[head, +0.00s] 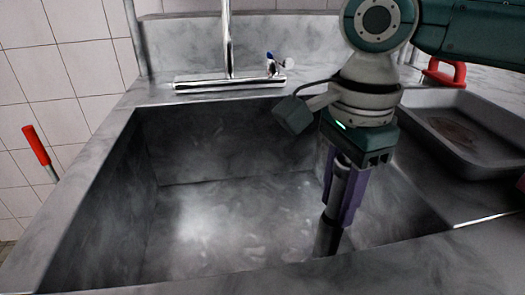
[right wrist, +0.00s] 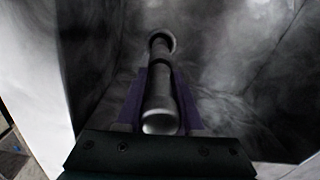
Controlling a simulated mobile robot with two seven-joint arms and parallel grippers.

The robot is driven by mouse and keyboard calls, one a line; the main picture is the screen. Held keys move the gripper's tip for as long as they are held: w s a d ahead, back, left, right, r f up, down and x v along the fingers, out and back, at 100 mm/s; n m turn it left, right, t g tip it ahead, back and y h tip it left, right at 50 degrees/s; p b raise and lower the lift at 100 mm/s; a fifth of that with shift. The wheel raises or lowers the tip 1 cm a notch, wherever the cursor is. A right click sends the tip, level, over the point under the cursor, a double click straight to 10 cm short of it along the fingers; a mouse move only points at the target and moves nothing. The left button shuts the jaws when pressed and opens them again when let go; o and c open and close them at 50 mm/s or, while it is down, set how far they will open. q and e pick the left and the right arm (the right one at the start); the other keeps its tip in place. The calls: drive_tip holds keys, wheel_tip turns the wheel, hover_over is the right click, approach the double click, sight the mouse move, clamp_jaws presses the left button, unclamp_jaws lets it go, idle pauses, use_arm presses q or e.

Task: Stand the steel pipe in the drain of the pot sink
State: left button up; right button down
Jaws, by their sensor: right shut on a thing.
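The steel pipe (head: 331,208) is a dark grey tube held close to upright, slightly tilted, inside the right part of the pot sink (head: 220,218). My right gripper (head: 345,200) points down into the basin, its purple fingers shut around the pipe. The pipe's lower end reaches behind the front rim, so its contact with the floor is hidden. In the right wrist view the pipe (right wrist: 160,95) runs away between the purple fingers (right wrist: 158,108). A round ring shows around its far end; I cannot tell whether that is the drain. My left gripper is not in view.
A chrome tap (head: 228,80) stands at the sink's back edge. Another red handle (head: 36,145) is at far left. The basin's left side is clear.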

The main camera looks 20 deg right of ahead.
drive_tip(key=shift+f, duration=0.25)
drive_tip(key=c, duration=0.5)
unclamp_jaws()
drive_tip(key=shift+f, duration=0.1)
drive_tip(key=shift+c, duration=0.2)
wheel_tip(320, 180, up, 12)
drive_tip(key=p, duration=0.3)
drive_tip(key=shift+r, duration=0.2)
